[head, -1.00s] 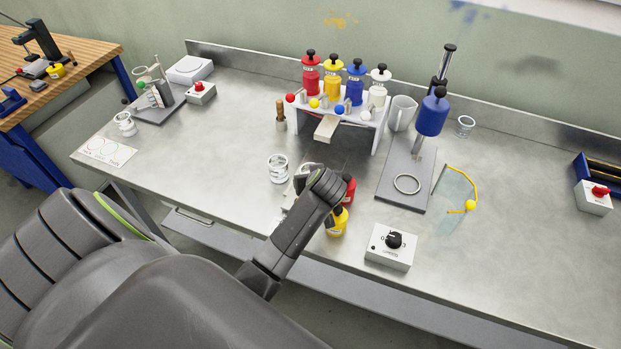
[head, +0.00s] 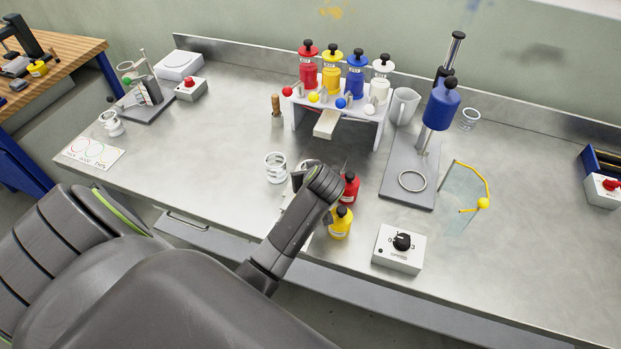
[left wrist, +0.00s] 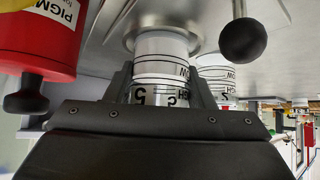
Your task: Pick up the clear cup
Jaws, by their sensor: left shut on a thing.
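In the left wrist view a clear cup (left wrist: 160,68) with black printed lines and figures sits between the fingers of my left gripper (left wrist: 163,90), which is shut on it. Its far end is at a grey round shape against the metal surface; I cannot tell whether they touch. In the head view my left gripper (head: 303,178) is over the front middle of the bench, and the wrist hides most of the held cup. A second clear cup (head: 276,168) stands just left of it, and also shows in the left wrist view (left wrist: 216,75). My right gripper is not in view.
A red bottle (head: 350,189) and a yellow bottle (head: 340,223) stand close right of my left wrist. A dial box (head: 398,249) is further right. A white rack (head: 335,117) with coloured bottles stands behind.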

